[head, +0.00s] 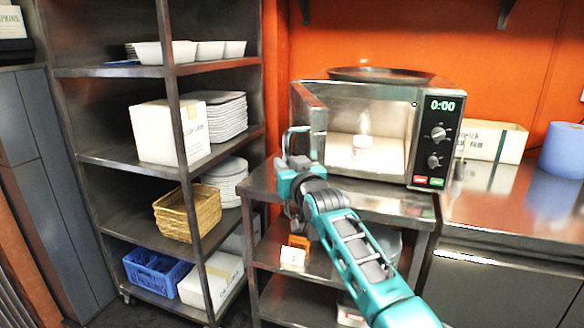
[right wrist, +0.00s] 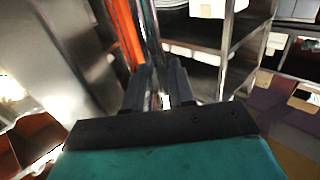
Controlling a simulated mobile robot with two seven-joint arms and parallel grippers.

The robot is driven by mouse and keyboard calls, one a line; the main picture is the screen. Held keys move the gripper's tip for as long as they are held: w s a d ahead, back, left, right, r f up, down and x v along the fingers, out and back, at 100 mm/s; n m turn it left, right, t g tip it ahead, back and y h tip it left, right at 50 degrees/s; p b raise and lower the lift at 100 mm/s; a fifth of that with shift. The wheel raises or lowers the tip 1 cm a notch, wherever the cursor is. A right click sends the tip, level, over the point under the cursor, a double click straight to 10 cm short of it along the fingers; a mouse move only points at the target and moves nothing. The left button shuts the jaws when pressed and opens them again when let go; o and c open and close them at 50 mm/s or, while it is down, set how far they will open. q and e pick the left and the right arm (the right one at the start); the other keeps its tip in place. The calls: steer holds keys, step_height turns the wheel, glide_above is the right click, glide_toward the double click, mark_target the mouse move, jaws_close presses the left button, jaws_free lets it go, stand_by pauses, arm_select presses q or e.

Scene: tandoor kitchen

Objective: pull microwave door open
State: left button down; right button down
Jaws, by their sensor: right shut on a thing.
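The microwave (head: 428,160) stands on a steel counter. Its door (head: 309,112) stands open, swung out on the left side of the body. My right gripper (head: 291,158) is at the door's outer edge, shut on the door handle (head: 287,140). In the right wrist view the fingers (right wrist: 160,88) close around a shiny upright bar, and the door's metal face (right wrist: 75,60) fills the left side. My left gripper is not in view.
A metal shelf rack (head: 98,158) with dishes, boxes and a wicker basket (head: 187,212) stands to the left of the door. A dark round pan (head: 380,75) lies on top of the microwave. A box (head: 508,143) and blue roll (head: 562,150) stand to the right.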

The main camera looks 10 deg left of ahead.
steer(key=c, duration=1.1)
jaws_free()
steer(key=p+v, duration=0.1)
steer(key=v, duration=1.2)
steer(key=shift+d, duration=0.1)
steer(key=shift+c, duration=0.4)
